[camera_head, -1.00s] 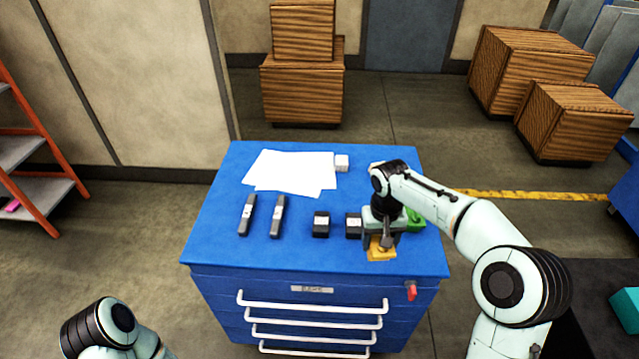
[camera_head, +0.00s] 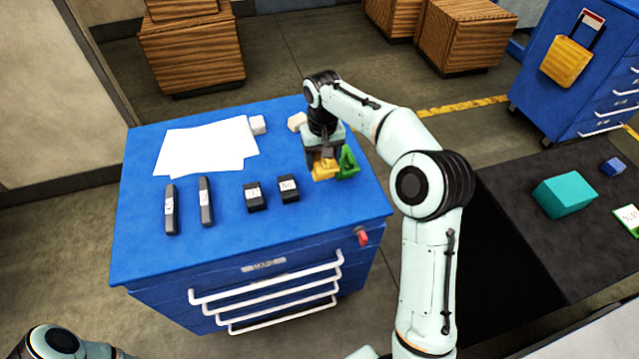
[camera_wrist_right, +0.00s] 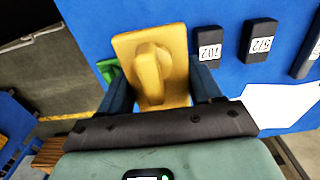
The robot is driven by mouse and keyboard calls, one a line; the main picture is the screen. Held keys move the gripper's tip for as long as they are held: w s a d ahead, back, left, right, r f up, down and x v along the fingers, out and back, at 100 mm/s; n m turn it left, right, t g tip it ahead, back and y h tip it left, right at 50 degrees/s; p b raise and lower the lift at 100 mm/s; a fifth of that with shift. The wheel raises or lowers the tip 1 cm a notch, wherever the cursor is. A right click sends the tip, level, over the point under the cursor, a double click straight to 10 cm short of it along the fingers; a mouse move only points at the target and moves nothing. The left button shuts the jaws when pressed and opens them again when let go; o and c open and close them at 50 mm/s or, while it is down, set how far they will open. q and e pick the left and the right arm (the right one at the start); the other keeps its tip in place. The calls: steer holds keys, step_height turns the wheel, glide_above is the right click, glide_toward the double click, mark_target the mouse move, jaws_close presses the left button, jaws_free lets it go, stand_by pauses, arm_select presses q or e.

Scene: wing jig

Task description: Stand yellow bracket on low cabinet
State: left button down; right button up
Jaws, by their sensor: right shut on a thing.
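The yellow bracket (camera_head: 325,170) is at the right side of the blue low cabinet (camera_head: 240,230), under my right gripper (camera_head: 324,158). In the right wrist view the yellow bracket (camera_wrist_right: 152,65) sits between the fingers of my right gripper (camera_wrist_right: 160,88), which is shut on it. I cannot tell whether the bracket touches the cabinet top. A green bracket (camera_head: 347,163) stands right beside it, and part of it shows in the right wrist view (camera_wrist_right: 106,70). My left arm shows only at the bottom left; its gripper is out of view.
Two black blocks (camera_head: 289,188) and two dark bars (camera_head: 205,201) stand left of the gripper. White papers (camera_head: 205,148), a small white block (camera_head: 258,124) and a pale piece (camera_head: 297,121) lie behind. A dark table (camera_head: 510,190) with a teal box (camera_head: 565,194) is at right.

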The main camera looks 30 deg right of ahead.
step_height(320, 180, down, 5)
steer(key=shift+w+r, duration=0.15)
arm_select(q)
steer(key=shift+s+f+b, duration=0.5)
steer(key=shift+s+f, duration=0.1)
steer(key=shift+f, duration=0.2)
arm_select(e)
steer(key=shift+f, duration=2.65)
steer(key=shift+f, duration=0.15)
steer(key=o, duration=1.3)
step_height(320, 180, up, 12)
steer(key=shift+r+p, duration=0.1)
steer(key=shift+p, duration=0.7)
arm_select(q)
steer(key=shift+w+r, duration=1)
steer(key=shift+r, duration=0.1)
